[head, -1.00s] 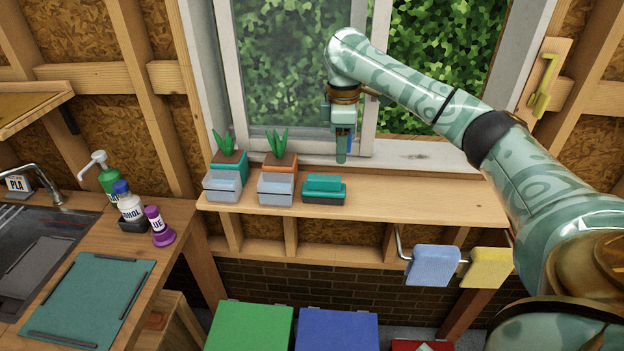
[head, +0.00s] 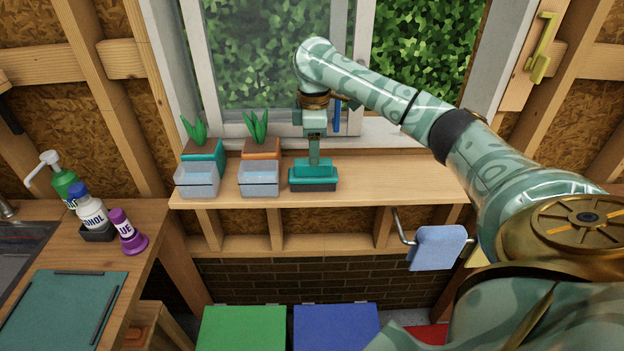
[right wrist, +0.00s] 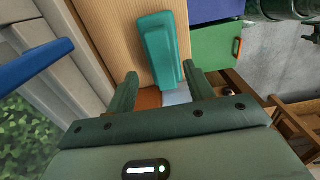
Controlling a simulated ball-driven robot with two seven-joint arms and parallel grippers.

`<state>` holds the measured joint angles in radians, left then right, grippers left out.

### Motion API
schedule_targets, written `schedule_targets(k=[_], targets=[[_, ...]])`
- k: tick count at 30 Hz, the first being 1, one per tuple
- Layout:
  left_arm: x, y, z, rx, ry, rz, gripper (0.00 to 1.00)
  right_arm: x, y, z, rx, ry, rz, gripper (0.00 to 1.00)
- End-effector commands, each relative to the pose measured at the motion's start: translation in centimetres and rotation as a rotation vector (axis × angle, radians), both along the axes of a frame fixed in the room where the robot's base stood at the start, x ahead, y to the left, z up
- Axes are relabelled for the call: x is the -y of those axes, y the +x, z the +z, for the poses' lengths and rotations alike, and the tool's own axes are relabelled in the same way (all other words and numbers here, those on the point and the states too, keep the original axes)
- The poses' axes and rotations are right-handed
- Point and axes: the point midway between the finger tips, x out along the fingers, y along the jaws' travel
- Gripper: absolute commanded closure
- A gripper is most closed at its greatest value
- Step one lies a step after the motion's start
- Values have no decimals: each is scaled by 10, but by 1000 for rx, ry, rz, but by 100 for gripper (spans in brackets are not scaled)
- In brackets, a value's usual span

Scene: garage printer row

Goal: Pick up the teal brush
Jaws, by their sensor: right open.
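The teal brush (head: 315,170), with a dark underside, lies on the wooden window shelf (head: 400,178), right of two clear bins. My right gripper (head: 314,159) points down at the brush, and its fingers overlap the brush's back edge in the head view. In the right wrist view the jaws (right wrist: 160,84) are open, with one finger on each side. The brush (right wrist: 160,45) shows just beyond the fingertips, roughly in line with the gap. I cannot tell whether a finger touches it. My left gripper is out of view.
Clear bins (head: 197,180) (head: 258,178) and potted plants (head: 262,148) stand close left of the brush. A blue window handle (head: 337,115) is behind the gripper. The shelf is free to the right. A blue towel (head: 437,248) hangs below.

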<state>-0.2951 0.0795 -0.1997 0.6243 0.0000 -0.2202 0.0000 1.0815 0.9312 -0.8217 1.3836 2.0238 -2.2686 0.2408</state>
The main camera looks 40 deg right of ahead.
Motion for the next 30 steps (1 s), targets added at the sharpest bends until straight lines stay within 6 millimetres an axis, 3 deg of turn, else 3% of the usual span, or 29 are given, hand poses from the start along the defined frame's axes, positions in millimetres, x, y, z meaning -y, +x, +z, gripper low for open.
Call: schedule_targets(k=[6,9,16,19,30], targets=[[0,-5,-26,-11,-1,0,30,-5,-2,-40,-5,0,0,47],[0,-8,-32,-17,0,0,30,-4,-2,-50,-3,-2,1,47],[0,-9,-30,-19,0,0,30,-4,-1,-48,2,-1,1,50],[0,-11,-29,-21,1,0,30,-4,-1,-48,1,-2,1,76],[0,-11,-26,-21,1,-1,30,-3,-1,-43,2,-2,1,76]])
